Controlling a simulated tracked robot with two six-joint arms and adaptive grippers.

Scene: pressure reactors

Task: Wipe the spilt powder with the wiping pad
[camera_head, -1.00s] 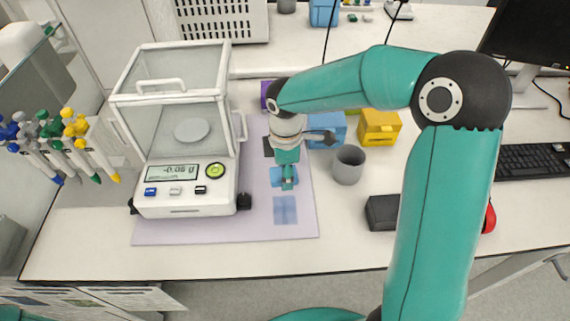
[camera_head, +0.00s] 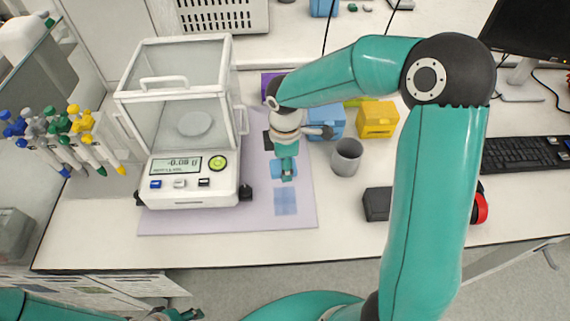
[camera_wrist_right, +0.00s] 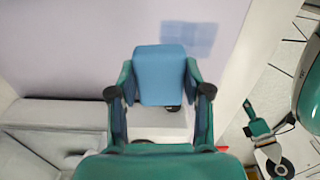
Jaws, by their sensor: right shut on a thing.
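My right gripper (camera_head: 286,174) is shut on a blue wiping pad (camera_head: 277,169), low over the lilac mat (camera_head: 185,222). In the right wrist view the blue pad (camera_wrist_right: 160,75) sits between the two fingers of the right gripper (camera_wrist_right: 160,88). I cannot tell whether the pad touches the mat. A flat, paler blue square patch (camera_head: 286,201) lies on the mat just in front of the pad; it also shows in the right wrist view (camera_wrist_right: 187,38). I cannot make out any powder grains. My left gripper (camera_head: 184,314) shows only partly at the bottom edge.
A balance with a glass draft shield (camera_head: 190,190) stands on the mat, left of the pad. A pipette rack (camera_head: 100,150) is further left. A grey cup (camera_head: 347,157), a yellow box (camera_head: 378,119), a blue box (camera_head: 327,122) and a black block (camera_head: 377,204) stand to the right. The mat's front is clear.

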